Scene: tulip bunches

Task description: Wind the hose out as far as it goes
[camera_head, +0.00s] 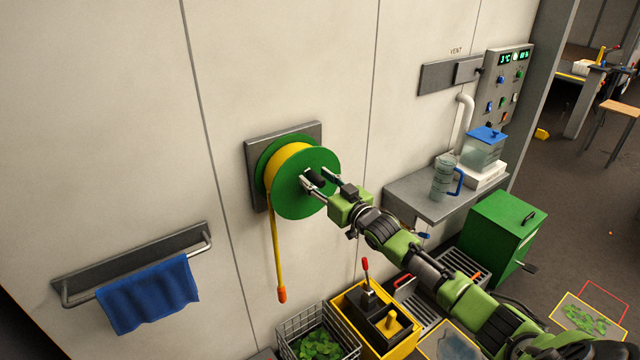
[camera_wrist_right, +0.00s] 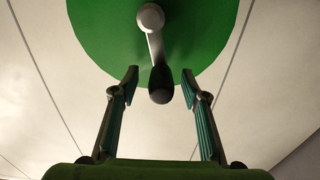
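A green hose reel (camera_head: 290,192) is mounted on a grey wall plate (camera_head: 256,188). The yellow hose (camera_head: 277,240) is wound on it, and a short length hangs down to an orange nozzle (camera_head: 282,295). In the right wrist view the reel's green disc (camera_wrist_right: 100,30) carries a crank arm with a dark handle (camera_wrist_right: 160,85). My right gripper (camera_head: 318,177) is at the reel's front. In the wrist view its fingers (camera_wrist_right: 160,85) are spread on either side of the handle, with gaps to both sides. My left gripper is not in view.
A blue towel (camera_head: 150,296) hangs on a rail at the left. Below the reel are a wire basket with green leaves (camera_head: 320,345) and a yellow box with a red-topped lever (camera_head: 366,285).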

